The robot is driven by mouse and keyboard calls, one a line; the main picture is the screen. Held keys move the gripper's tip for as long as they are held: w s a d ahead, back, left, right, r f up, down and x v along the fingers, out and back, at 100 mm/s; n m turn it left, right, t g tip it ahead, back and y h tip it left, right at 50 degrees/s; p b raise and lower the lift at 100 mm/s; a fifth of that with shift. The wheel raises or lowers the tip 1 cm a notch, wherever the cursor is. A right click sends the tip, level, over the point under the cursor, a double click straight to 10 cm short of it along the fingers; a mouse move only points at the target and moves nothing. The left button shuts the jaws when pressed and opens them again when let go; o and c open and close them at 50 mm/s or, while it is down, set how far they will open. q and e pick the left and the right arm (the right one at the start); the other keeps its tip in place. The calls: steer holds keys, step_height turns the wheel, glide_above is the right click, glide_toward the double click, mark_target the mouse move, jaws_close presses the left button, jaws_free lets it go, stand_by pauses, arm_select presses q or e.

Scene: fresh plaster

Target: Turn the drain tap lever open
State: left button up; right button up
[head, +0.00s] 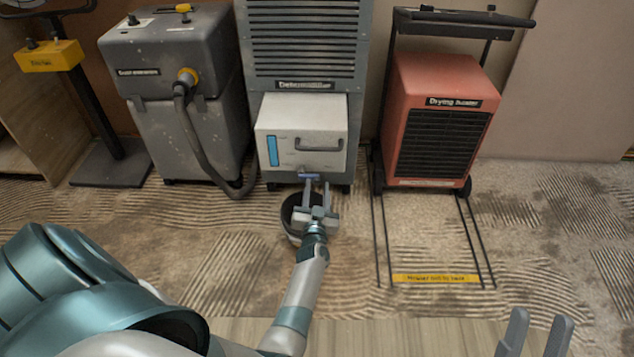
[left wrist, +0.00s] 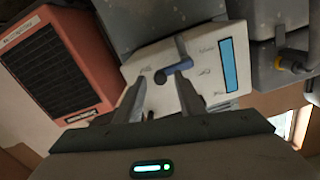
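The grey dehumidifier (head: 305,85) stands at the back centre and holds a white tank (head: 282,122) with a blue level window. The small blue drain tap lever (head: 309,177) is at the tank's lower front; it lies roughly level in the head view. In the left wrist view, the blue lever (left wrist: 172,71) appears just beyond the fingertips. My left gripper (head: 317,183) is open, its two fingers pointing at the lever; contact cannot be told. In the left wrist view, the left gripper (left wrist: 158,82) has a gap between its fingers. My right gripper (head: 541,318) is open and empty at the lower right.
A dark round bucket (head: 290,212) stands on the floor below the tap, partly hidden by my left gripper. A red drying heater (head: 439,120) with a floor frame stands to the right. A grey dust machine (head: 190,105) with a hose stands to the left.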

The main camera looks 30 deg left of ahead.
arm_select(q)
steer(key=shift+w+a, duration=0.2)
steer(key=shift+w, duration=0.1)
jaws_close()
